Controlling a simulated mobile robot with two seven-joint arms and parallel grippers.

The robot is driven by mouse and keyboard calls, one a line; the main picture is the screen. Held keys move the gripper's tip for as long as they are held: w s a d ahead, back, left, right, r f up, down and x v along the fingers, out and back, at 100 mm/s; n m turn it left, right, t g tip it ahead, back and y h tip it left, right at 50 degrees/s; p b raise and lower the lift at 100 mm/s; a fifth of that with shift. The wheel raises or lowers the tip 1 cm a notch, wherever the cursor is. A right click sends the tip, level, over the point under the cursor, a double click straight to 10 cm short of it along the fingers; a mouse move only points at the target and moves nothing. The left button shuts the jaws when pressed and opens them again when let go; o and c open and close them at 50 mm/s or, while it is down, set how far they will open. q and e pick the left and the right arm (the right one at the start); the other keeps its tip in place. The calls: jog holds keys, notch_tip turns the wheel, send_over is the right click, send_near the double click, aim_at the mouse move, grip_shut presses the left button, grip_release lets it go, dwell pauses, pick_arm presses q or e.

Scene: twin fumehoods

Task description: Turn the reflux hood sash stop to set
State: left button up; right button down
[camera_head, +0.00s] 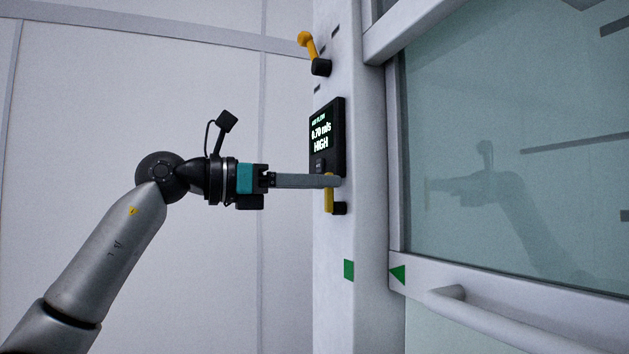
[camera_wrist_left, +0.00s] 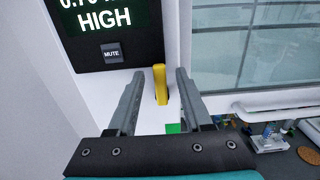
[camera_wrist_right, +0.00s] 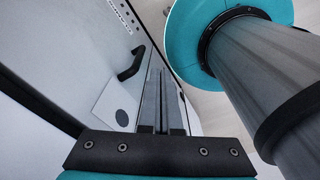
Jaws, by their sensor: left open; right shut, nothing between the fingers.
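A yellow lever (camera_head: 329,196) on a black hub (camera_head: 340,208) sits on the white hood post, just below the airflow monitor. It points up. My left gripper (camera_head: 338,181) reaches in from the left with its fingers at the lever's upper part. In the left wrist view the yellow lever (camera_wrist_left: 160,84) stands between the two open fingers, with gaps on both sides. A second, orange-yellow lever (camera_head: 307,44) on a black hub is higher on the post, tilted up and left. My right gripper (camera_wrist_right: 161,92) shows only in its wrist view, shut and empty.
The airflow monitor (camera_head: 327,138) reads 0.70 m/s HIGH, close above my left fingers. The glass sash (camera_head: 510,150) with its handle bar (camera_head: 490,325) is at right. A green square (camera_head: 349,270) and green triangle (camera_head: 398,275) mark post and sash. A black handle (camera_wrist_right: 131,64) is near my right gripper.

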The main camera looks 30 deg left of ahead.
pick_arm(q)
grip_shut()
dwell(0.4)
jog(key=shift+w+a+n, duration=0.1)
jog(key=shift+n, duration=0.2)
jog(key=n+p, duration=0.2)
jog(key=w+a+n+p, duration=0.1)
jog(key=n, duration=0.2)
jog(key=a+f+n+p, duration=0.1)
jog(key=n+p, duration=0.1)
jog(key=n, duration=0.1)
jog(key=shift+w+p, duration=0.35)
jog(key=shift+w+a+f+n+p, duration=0.15)
jog(key=shift+f+n+p, duration=0.35)
jog(key=shift+n+p, duration=0.8)
jog(key=shift+w+a+f+n+p, duration=0.1)
jog(key=shift+f+n+p, duration=0.6)
jog(key=shift+n, duration=1.15)
jog(key=shift+w+a+f+n+p, duration=0.15)
jog(key=shift+f+n+p, duration=0.15)
jog(key=shift+n+p, duration=1.1)
jog(key=shift+n, duration=0.25)
